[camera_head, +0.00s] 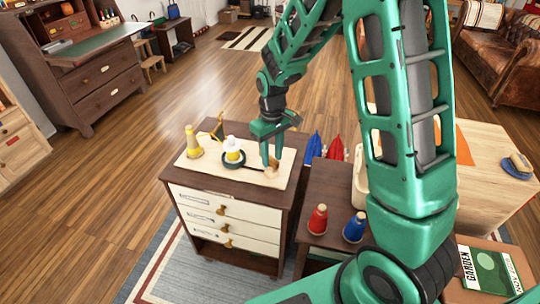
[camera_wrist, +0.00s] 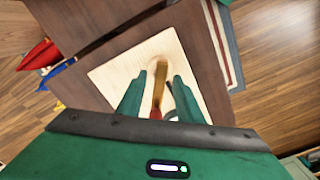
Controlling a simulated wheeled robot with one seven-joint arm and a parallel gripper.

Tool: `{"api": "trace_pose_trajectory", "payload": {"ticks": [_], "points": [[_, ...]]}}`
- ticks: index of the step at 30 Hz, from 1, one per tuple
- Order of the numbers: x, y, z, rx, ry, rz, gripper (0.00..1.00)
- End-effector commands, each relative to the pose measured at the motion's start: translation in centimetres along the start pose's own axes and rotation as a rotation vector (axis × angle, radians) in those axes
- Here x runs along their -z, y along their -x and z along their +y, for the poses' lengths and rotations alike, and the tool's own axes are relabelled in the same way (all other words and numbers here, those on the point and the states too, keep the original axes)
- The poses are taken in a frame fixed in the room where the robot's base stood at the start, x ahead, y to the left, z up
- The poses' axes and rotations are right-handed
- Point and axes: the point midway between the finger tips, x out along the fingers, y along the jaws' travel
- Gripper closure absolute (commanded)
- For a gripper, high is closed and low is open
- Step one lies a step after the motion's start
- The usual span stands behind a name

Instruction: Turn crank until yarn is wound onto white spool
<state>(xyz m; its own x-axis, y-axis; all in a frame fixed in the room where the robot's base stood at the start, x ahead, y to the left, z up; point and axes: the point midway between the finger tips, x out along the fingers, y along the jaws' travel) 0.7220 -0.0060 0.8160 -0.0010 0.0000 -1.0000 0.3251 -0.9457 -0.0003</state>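A light wooden board (camera_head: 205,170) lies on the dark cabinet. A thin dark strand or rod runs from the white spool's base toward my gripper (camera_head: 270,160), which points down at the board's right end. In the wrist view, my gripper (camera_wrist: 159,92) has its two fingers apart on either side of a tan wooden piece (camera_wrist: 161,72), perhaps the crank handle, with gaps visible. Something dark red (camera_wrist: 156,112) shows below it. How the yarn is wound is too small to tell.
A yellow upright piece (camera_head: 218,128) stands behind the white spool. A lower dark table at right holds a red cone (camera_head: 318,219) and a blue cone (camera_head: 355,227). Folded red and blue objects (camera_head: 314,145) are behind it. Open wooden floor lies left of the cabinet.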

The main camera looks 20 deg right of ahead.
Motion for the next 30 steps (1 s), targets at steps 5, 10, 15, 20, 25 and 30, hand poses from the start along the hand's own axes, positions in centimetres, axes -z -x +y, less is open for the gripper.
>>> {"api": "trace_pose_trajectory", "payload": {"ticks": [5, 10, 15, 20, 25, 30], "points": [[0.0, -0.05, 0.0, 0.0, 0.0, 0.0, 0.67], [0.0, -0.04, 0.0, 0.0, 0.0, 0.0, 0.94], [0.0, -0.03, 0.02, 0.0, -0.001, 0.0, 1.0], [0.0, -0.02, 0.03, 0.0, -0.016, 0.0, 1.0], [0.01, -0.01, 0.03, 0.0, -0.073, 0.0, 1.0], [0.01, 0.0, 0.04, 0.0, -0.185, 0.0, 1.0]]}}
